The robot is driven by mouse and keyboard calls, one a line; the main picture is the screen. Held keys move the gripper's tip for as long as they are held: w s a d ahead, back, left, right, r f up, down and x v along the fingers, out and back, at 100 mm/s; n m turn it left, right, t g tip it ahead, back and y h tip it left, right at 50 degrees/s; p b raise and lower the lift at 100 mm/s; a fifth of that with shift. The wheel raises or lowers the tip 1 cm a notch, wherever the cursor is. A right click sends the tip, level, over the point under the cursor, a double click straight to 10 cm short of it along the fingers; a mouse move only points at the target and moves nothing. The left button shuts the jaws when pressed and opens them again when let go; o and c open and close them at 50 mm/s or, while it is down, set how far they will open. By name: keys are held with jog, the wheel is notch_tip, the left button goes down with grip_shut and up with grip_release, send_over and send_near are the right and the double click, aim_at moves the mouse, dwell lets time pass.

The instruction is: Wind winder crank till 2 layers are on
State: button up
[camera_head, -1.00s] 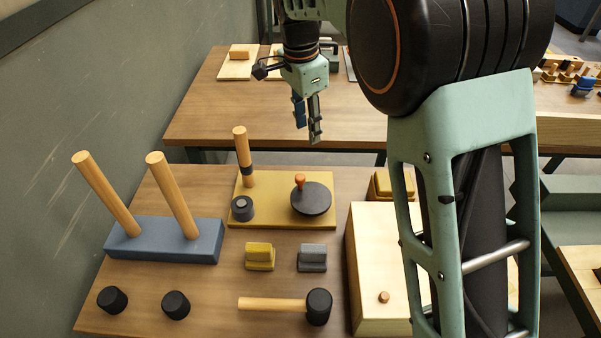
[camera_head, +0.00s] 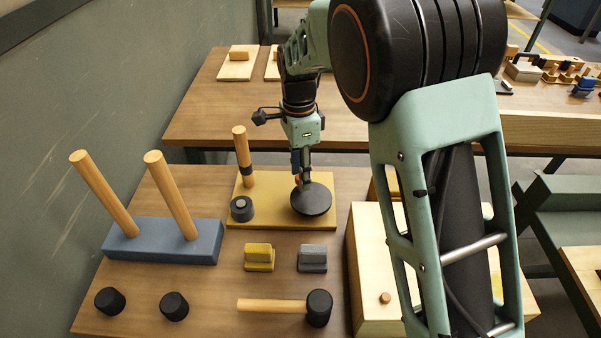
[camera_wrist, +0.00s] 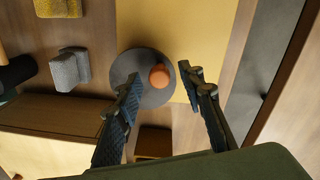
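The winder has a yellow base (camera_head: 265,215) with a dark round crank disc (camera_head: 312,203) on its right. The disc carries an upright orange knob (camera_wrist: 159,76). A wooden post (camera_head: 241,150) with a dark band near its foot and a small grey-black spool (camera_head: 242,208) stand on the left of the base. My gripper (camera_head: 303,184) points down over the knob and partly hides it in the head view. In the wrist view my gripper (camera_wrist: 159,77) has its fingers apart, one each side of the knob. I see gaps beside the knob; how low the tips are is unclear.
A blue block with two slanted pegs (camera_head: 165,245) stands left. Yellow (camera_head: 259,257) and grey (camera_head: 312,258) small blocks, a mallet (camera_head: 285,305) and two black knobs lie in front. A pale wooden box (camera_head: 372,290) stands right. A second table (camera_head: 215,120) is behind.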

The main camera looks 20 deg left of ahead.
jog(key=shift+f, duration=0.15)
jog(key=shift+c, duration=0.7)
grip_shut()
jog(key=shift+s+n, duration=0.1)
jog(key=shift+n, duration=0.2)
